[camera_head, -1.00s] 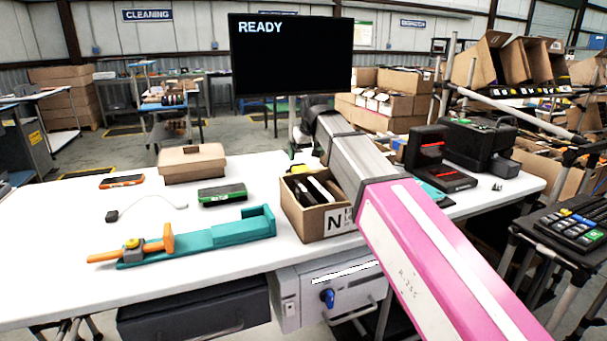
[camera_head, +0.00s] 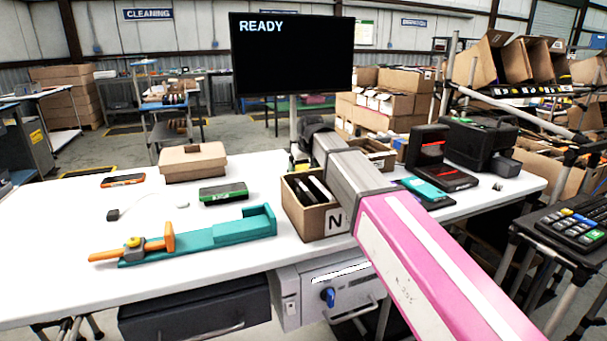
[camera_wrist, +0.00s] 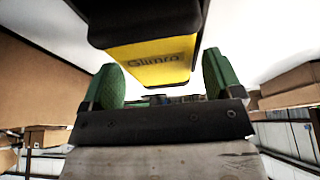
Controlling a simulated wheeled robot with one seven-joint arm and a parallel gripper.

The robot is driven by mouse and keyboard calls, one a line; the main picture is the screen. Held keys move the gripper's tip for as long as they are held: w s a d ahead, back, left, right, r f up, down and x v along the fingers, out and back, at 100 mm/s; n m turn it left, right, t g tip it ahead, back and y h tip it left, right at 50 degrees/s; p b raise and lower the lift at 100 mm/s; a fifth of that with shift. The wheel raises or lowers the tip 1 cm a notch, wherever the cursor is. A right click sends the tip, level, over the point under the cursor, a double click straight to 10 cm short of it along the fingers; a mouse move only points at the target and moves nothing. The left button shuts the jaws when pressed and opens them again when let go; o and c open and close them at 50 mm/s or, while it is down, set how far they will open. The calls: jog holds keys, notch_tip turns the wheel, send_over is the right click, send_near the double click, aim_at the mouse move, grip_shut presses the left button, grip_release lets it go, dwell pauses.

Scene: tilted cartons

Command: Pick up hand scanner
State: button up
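A yellow and black device lettered "Glimra" (camera_wrist: 150,62), seemingly the hand scanner, fills the upper middle of the wrist view. My gripper (camera_wrist: 160,82) shows there with two green finger pads, one on each side of its lower end. The fingers are spread wide, with a narrow gap showing beside the yellow face, so I see no grip on it. How deep the device sits between the pads is hard to tell. In the head view my pink and grey arm hides the gripper and the device.
A black stand (camera_head: 428,150) is at the right. A monitor (camera_head: 290,60) rises behind.

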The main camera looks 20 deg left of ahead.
jog(key=c, duration=0.5)
jog(key=shift+c, duration=0.2)
jog(key=shift+r, duration=0.15)
